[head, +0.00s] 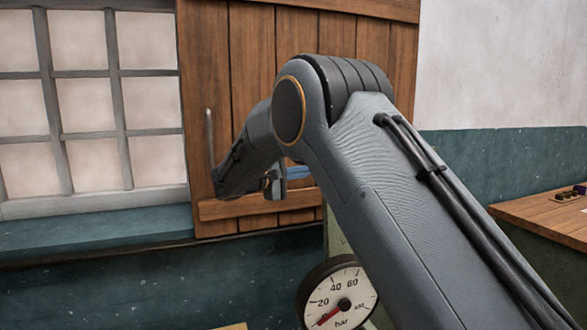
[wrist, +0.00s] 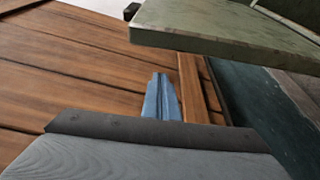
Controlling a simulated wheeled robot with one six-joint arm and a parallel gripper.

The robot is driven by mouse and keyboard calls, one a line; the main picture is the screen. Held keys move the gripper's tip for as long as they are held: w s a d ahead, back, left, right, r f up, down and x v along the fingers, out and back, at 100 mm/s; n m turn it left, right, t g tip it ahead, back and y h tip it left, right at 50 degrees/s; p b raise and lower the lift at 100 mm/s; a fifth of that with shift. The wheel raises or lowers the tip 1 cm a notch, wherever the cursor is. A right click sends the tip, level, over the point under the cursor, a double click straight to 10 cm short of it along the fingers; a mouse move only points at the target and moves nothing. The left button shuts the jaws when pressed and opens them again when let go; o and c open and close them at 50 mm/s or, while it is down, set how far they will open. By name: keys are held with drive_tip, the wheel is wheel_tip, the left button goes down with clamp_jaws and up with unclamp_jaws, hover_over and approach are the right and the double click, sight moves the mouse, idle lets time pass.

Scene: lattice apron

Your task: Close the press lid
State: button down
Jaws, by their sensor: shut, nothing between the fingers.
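My gripper (head: 303,172) is in front of the wooden shutter in the head view, with its blue fingers pointing right. In the wrist view the blue fingers (wrist: 160,85) are shut together with nothing between them. A worn green slab (wrist: 225,38), which looks like the press lid, lies beyond and to the right of the fingertips, apart from them in the picture. In the head view a narrow green part (head: 338,235) shows behind my arm, above the gauge. My arm hides most of the press there, so I cannot tell the lid's angle.
A round pressure gauge (head: 338,298) with a red needle is low in the middle. A barred window (head: 90,105) is at left, beside the plank shutter (head: 225,60) with its metal handle. A wooden table (head: 548,215) with small items stands at right.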

drive_tip(key=s, duration=0.1)
drive_tip(key=s+p, duration=0.1)
drive_tip(key=s+d, duration=0.1)
drive_tip(key=shift+s+r, duration=0.35)
drive_tip(key=shift+d, duration=0.1)
